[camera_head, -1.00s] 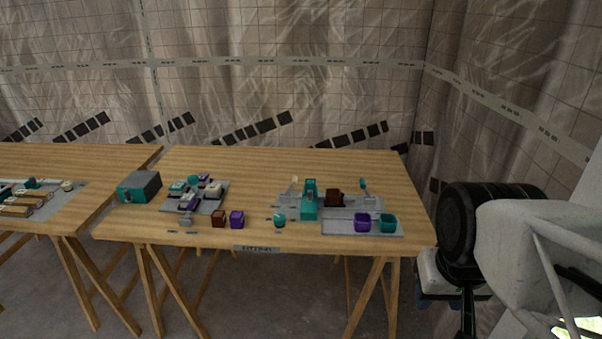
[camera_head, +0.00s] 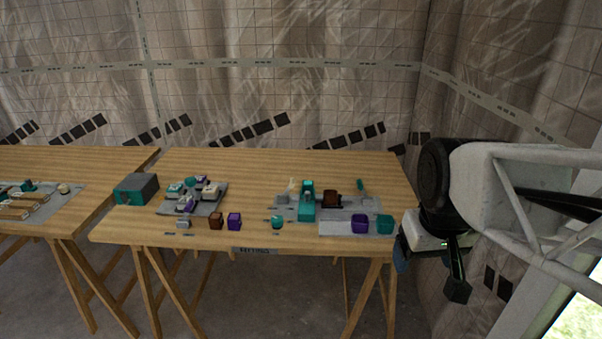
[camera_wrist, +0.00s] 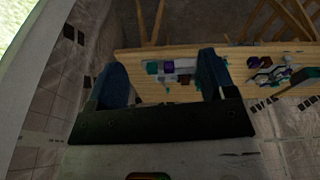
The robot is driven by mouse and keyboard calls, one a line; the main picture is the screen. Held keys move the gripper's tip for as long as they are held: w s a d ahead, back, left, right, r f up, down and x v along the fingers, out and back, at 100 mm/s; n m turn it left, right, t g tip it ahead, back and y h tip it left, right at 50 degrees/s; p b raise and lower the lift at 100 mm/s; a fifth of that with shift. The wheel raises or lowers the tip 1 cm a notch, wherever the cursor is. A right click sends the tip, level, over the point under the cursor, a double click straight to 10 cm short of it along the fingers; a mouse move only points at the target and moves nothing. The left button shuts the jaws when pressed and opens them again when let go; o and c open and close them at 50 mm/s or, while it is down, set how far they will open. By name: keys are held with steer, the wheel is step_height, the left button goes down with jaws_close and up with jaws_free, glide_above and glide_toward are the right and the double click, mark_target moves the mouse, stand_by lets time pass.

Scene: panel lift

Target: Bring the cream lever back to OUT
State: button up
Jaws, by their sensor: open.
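The cream lever (camera_head: 291,186) is a small pale stick at the left of the grey panel (camera_head: 345,228) on the right-hand table. It appears to stand roughly upright, leaning slightly; its OUT marking is too small to read. A teal lever (camera_head: 361,187) stands at the panel's right. My gripper (camera_head: 402,258) is off the table's right edge, well apart from the cream lever. In the wrist view my gripper (camera_wrist: 163,65) shows two blue fingers spread apart with nothing between them. The panel appears small and far beyond them; the cream lever cannot be made out there.
A teal block (camera_head: 307,196) and a brown block (camera_head: 331,200) stand between the levers. Purple (camera_head: 359,225) and teal (camera_head: 384,224) containers sit at the panel's front right. The table's back is bare.

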steer(key=w+a+r+n, duration=0.2)
steer(key=w, duration=0.7)
steer(key=w+a+r+n, duration=0.1)
steer(key=w+a+n, duration=0.1)
steer(key=w, duration=0.8)
steer(key=n+g, duration=0.2)
steer(key=n, duration=1.1)
glide_above(294, 181)
step_height(294, 181, down, 23)
steer(key=shift+f, duration=0.1)
steer(key=shift+w+a+f, duration=0.1)
steer(key=shift+f, duration=0.1)
steer(key=shift+f, duration=0.15)
steer(key=shift+f, duration=3.75)
